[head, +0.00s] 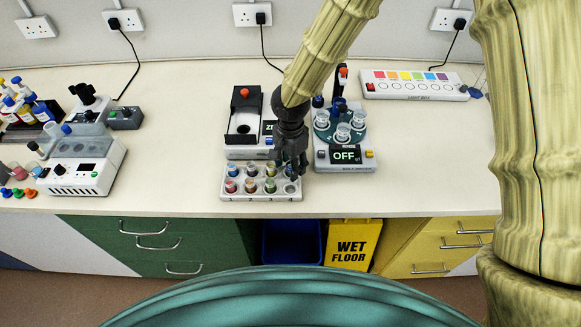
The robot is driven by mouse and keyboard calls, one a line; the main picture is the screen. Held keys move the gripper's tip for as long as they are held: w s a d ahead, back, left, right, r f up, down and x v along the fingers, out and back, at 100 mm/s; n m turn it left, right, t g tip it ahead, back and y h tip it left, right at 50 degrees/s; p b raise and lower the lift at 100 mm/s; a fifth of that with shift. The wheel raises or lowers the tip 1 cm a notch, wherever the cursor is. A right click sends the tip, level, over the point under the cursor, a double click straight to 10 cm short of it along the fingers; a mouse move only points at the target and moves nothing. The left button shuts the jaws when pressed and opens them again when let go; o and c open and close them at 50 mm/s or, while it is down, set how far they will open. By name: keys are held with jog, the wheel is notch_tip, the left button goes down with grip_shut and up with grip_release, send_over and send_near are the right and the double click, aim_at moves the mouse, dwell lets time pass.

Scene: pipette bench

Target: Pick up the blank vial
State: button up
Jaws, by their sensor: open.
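A white vial rack (260,196) stands near the front edge of the bench, with several small vials in two rows. The vials have coloured contents, among them a red one (231,186). At the right end of the front row is a pale, clear round spot (289,188); I cannot tell whether it is the blank vial or an empty hole. My dark gripper (292,169) is open and points down over the rack's right end. It hides the back right place of the rack, so I cannot see whether a vial stands between its fingers.
A device with a teal carousel (325,136) and an OFF display stands close to the right of my gripper. A black-framed device (240,150) stands behind the rack. A light box (413,87) lies at the back right. Free bench lies left of the rack and at the right.

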jog(key=shift+f, duration=0.35)
jog(key=c, duration=0.9)
jog(key=shift+r, duration=0.1)
jog(key=shift+c, duration=0.2)
